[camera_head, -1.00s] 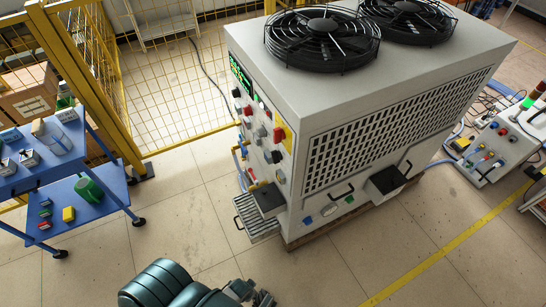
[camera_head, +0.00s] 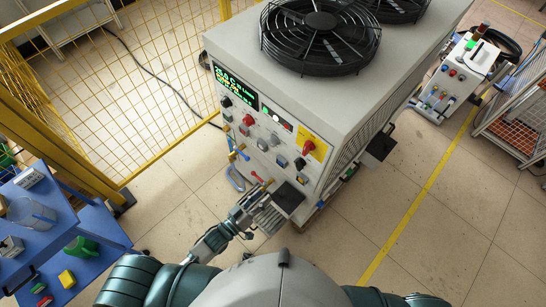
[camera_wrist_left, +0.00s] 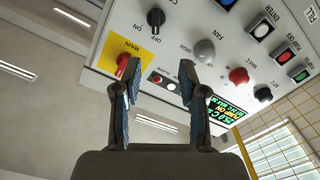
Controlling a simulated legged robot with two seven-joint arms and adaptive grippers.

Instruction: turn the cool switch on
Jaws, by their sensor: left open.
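In the left wrist view a black ON/OFF knob (camera_wrist_left: 155,18), a grey FAN knob (camera_wrist_left: 204,50), a red knob (camera_wrist_left: 239,75) and another black knob (camera_wrist_left: 263,94) show. A red switch (camera_wrist_left: 122,65) sits on a yellow MAIN plate. I cannot read a "cool" label on any of them. My left gripper (camera_head: 262,190) is low in front of the panel. In the wrist view its fingers (camera_wrist_left: 160,82) are spread and empty, apart from the knobs. My right gripper is out of view.
A green-lit display (camera_head: 235,88) sits at the panel's upper left. A blue cart (camera_head: 95,250) stands at the left, before a yellow mesh fence (camera_head: 130,90).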

